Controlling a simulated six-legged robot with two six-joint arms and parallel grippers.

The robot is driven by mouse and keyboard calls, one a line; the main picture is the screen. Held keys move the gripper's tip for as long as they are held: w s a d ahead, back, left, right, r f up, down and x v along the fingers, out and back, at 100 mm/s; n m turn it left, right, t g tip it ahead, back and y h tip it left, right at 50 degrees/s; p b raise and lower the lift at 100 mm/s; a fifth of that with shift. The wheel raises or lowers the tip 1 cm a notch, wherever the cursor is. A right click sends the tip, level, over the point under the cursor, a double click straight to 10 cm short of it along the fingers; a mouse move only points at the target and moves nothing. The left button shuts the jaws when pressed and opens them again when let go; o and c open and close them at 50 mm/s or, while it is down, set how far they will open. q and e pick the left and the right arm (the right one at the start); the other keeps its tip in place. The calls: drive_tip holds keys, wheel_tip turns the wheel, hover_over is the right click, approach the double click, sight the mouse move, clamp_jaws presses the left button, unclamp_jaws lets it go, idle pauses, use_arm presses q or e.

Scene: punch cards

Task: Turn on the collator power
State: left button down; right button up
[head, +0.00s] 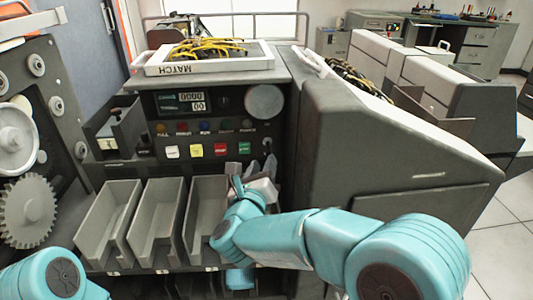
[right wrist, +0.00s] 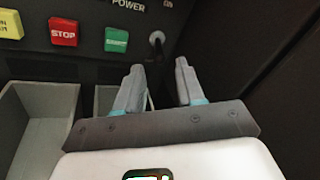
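The collator's dark control panel (head: 205,120) faces me in the head view. Its power switch (right wrist: 157,40), a small toggle lever under the word POWER, shows at the panel's right end; the switch also shows in the head view (head: 267,145). I cannot tell whether it is on or off. My right gripper (right wrist: 158,68) is open and empty, its two fingers pointing at the panel just below the switch, with no visible contact. In the head view the right gripper (head: 256,187) is partly hidden by its own wrist. Of my left arm only a link shows; its gripper is out of view.
A red STOP button (right wrist: 63,32) and a green button (right wrist: 116,40) sit left of the switch. Grey card bins (head: 157,220) stand below the panel. A dark sloped housing (head: 370,130) closes off the right. A MATCH tray (head: 210,66) lies on top.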

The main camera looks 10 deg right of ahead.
sight(268, 153)
drive_tip(key=x, duration=0.5)
drive_tip(key=shift+w+d+f, duration=0.1)
drive_tip(key=shift+w, duration=0.15)
drive_tip(key=shift+s, duration=0.1)
drive_tip(key=shift+c, duration=0.3)
clamp_jaws()
drive_tip(key=shift+r+p, duration=0.35)
drive_tip(key=shift+p, duration=0.35)
wheel_tip(268, 153, up, 3)
drive_tip(key=g+p, duration=0.3)
drive_tip(key=p, duration=0.5)
drive_tip(key=n+g+y+p, duration=0.1)
drive_tip(key=g+p, duration=0.2)
drive_tip(key=p, duration=0.6)
drive_tip(key=shift+f+n, duration=0.25)
drive_tip(key=shift+n, duration=0.05)
drive_tip(key=shift+f+g+p, duration=0.2)
drive_tip(key=shift+g+p, duration=0.2)
drive_tip(key=shift+p, duration=0.05)
